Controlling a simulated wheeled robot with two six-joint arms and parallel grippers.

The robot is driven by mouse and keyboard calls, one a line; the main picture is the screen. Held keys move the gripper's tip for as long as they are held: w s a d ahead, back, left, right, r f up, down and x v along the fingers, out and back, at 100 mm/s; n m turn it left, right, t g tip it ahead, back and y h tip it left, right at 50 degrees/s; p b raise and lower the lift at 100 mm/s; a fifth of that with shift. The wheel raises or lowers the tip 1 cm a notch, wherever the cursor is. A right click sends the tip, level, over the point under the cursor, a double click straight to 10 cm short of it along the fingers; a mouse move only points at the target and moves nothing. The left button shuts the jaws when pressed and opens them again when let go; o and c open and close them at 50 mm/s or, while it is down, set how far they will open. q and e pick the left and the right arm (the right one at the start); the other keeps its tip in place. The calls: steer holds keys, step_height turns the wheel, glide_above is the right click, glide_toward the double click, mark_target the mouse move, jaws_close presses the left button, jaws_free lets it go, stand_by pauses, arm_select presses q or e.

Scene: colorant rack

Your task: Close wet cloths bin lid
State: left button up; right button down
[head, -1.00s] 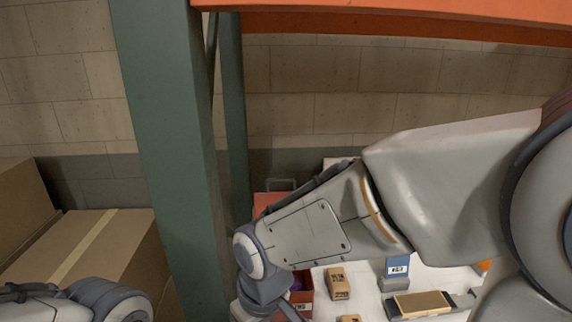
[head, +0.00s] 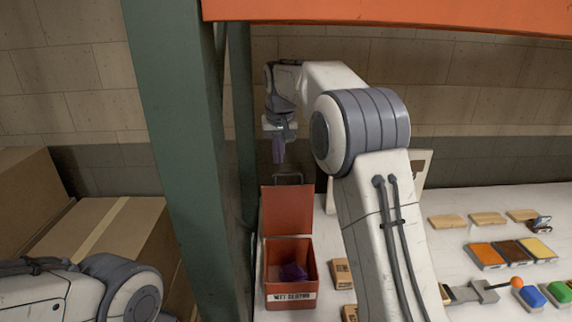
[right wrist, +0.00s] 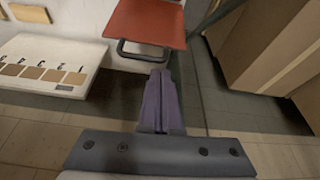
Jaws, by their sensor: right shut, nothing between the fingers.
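The wet cloths bin (head: 291,296) is a red box with a label on its front, at the left end of the white shelf. Its lid (head: 287,210) stands upright at the back, so the bin is open, and a dark purple cloth (head: 292,272) lies inside. The lid has a dark wire handle (head: 288,178) on its upper edge. My right gripper (head: 279,152) is shut and empty, just above and behind the handle. In the right wrist view its fingers (right wrist: 160,100) are close to the handle (right wrist: 143,50) and the red lid (right wrist: 145,20). Whether they touch is unclear. My left gripper is out of view.
A green post (head: 178,130) stands left of the bin, with an orange beam (head: 400,14) above. Small boxes (head: 342,273), colour blocks (head: 512,252) and wooden pieces (head: 487,218) lie on the shelf to the right. Cardboard boxes (head: 105,235) stand at the left.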

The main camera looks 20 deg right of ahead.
steer(key=w+d+r+m, duration=0.1)
steer(key=w+d+r, duration=0.2)
steer(key=w+r, duration=0.1)
step_height(320, 180, down, 9)
steer(key=p, duration=0.2)
steer(key=shift+s+d+f+p, duration=0.15)
steer(key=shift+s+f+p, duration=0.05)
steer(key=shift+s+p, duration=0.15)
stand_by(0.6)
